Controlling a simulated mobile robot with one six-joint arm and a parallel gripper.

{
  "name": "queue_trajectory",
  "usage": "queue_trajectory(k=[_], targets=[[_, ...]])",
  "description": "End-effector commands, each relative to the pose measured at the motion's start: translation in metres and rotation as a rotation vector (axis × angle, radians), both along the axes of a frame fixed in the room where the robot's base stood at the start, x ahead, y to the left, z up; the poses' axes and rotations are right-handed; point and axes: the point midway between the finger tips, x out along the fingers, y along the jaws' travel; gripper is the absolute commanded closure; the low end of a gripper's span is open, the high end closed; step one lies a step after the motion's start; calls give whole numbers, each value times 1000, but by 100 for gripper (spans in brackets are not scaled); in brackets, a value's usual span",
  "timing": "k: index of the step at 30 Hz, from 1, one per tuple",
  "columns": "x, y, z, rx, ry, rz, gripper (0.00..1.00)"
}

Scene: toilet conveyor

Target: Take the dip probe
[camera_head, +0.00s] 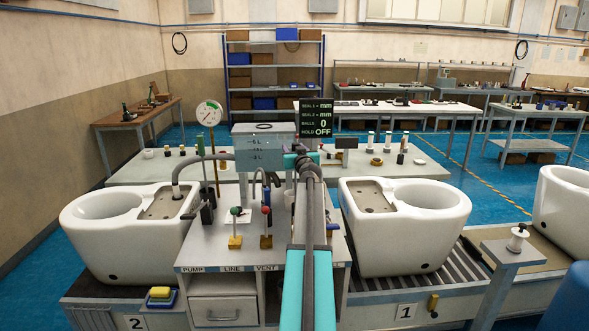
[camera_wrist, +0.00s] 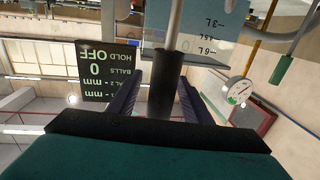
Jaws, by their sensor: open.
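A grey rod with a thick black grip, which looks like the dip probe (camera_wrist: 162,98), shows in the middle of the wrist view. My gripper (camera_wrist: 161,80) is open, with one dark finger on each side of the black grip. Gaps show between the grip and both fingers, so it is not clasped. How deep the grip sits between the fingers is hard to tell. In the head view my gripper (camera_head: 301,151) is beside the grey tank (camera_head: 258,154) with litre marks. My arm hides the rod there.
A display (camera_head: 314,117) reading HOLD OFF stands just behind my gripper. A round gauge (camera_head: 209,114) and a bent hose (camera_head: 192,158) are to the left. White toilets (camera_head: 125,250) (camera_head: 400,252) flank the lever console (camera_head: 218,251). A bench with small parts (camera_head: 420,169) is behind.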

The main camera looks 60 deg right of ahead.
Motion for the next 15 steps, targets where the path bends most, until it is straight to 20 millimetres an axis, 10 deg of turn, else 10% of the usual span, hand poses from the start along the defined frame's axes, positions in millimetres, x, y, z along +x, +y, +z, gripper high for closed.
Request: queue_trajectory(k=[3, 11, 15], targets=[[0, 0, 0, 0, 0, 0, 57], [-1, 0, 0, 0, 0, -1, 100], [-1, 0, 1, 0, 0, -1, 100]])
